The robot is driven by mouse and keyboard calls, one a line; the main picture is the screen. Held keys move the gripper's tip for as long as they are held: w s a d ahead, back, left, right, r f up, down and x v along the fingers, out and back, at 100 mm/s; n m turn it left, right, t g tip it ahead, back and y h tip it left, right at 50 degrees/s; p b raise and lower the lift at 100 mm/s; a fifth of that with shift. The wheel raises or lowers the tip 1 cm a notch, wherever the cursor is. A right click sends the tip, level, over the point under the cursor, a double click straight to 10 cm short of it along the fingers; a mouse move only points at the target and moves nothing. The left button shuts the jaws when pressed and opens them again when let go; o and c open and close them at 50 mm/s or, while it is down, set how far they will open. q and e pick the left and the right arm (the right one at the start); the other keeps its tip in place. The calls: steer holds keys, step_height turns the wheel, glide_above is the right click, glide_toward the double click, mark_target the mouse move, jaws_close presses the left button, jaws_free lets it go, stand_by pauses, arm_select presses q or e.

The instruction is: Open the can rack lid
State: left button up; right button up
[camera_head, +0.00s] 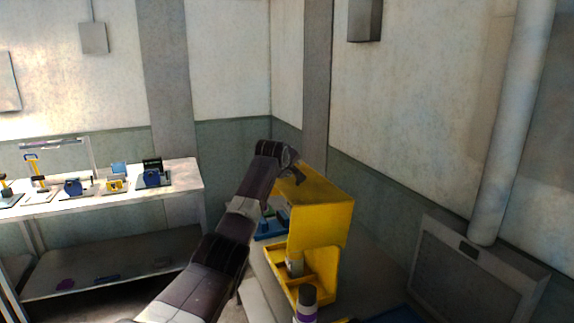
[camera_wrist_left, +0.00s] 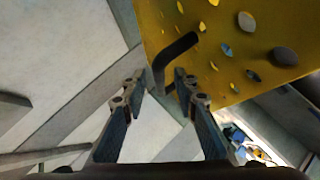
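The yellow can rack (camera_head: 275,259) stands on the grey table right of centre in the head view. Its yellow lid (camera_head: 320,226) is above the rack, and compartments with a pale can (camera_head: 295,265) show below it. My left gripper (camera_head: 294,165) is at the lid's far upper edge. In the left wrist view the lid's spotted yellow face (camera_wrist_left: 225,45) fills the upper right. A dark bent handle (camera_wrist_left: 176,50) projects from it. The fingers of my left gripper (camera_wrist_left: 160,84) are apart, with the handle's lower end between their tips; contact is unclear. My right gripper is out of view.
A dark-topped can with a purple band (camera_head: 306,304) stands at the front. A blue item (camera_head: 270,230) lies beside the rack, behind my arm. A white bench (camera_head: 190,175) with several small devices is at left. A grey cabinet (camera_head: 475,275) and pipe (camera_head: 510,130) are at right.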

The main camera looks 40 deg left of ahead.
arm_select(q)
steer(key=shift+v, duration=5.05)
steer(key=shift+f, duration=0.2)
